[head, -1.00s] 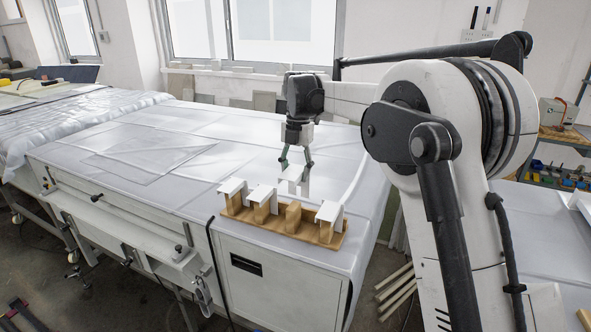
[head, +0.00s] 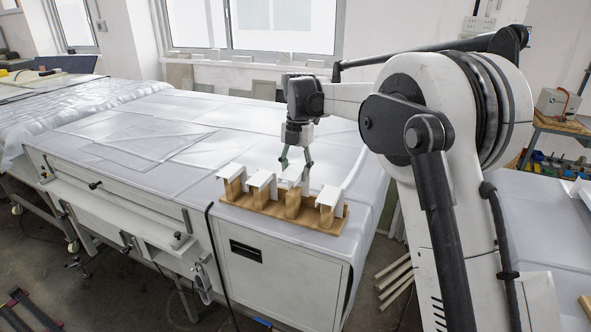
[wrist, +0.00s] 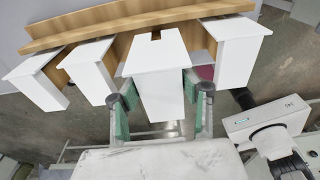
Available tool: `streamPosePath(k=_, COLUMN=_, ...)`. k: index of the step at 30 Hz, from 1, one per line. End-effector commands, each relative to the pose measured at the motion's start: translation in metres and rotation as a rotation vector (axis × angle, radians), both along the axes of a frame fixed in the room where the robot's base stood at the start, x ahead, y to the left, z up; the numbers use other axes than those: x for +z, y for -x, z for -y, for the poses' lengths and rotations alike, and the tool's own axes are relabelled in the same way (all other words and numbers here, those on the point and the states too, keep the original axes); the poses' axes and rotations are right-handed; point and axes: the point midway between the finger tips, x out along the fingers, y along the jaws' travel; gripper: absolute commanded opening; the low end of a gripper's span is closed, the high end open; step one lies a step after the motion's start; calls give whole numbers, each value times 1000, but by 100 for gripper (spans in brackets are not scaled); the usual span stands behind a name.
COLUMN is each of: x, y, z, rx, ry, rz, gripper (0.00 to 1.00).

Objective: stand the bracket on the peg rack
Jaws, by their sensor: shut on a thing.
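My gripper (head: 297,164) is shut on a white bracket (wrist: 157,75), with a green-padded finger on each side of it in the wrist view. In the head view the held bracket (head: 293,173) is at the top of the third peg from the left (head: 292,204) on the wooden peg rack (head: 268,222). In the wrist view, wood shows through a small notch in the bracket's top edge. I cannot tell whether the bracket rests on the peg or is just above it. The rack (wrist: 133,17) runs across the top of the wrist view.
The other pegs carry similar white brackets: two on the left (head: 231,172) (head: 261,179) and one on the right (head: 329,196). They stand close beside the held one. The rack is near the front right corner of the white-covered table (head: 130,150), which has free room to the left.

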Motion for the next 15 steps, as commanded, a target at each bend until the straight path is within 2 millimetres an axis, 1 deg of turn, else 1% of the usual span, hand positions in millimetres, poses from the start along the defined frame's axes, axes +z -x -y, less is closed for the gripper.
streamPosePath(k=1, x=-4, y=0, z=0, rx=0, ry=0, rz=0, gripper=7)
streamPosePath(k=15, x=-28, y=0, z=0, rx=0, ry=0, rz=0, gripper=7)
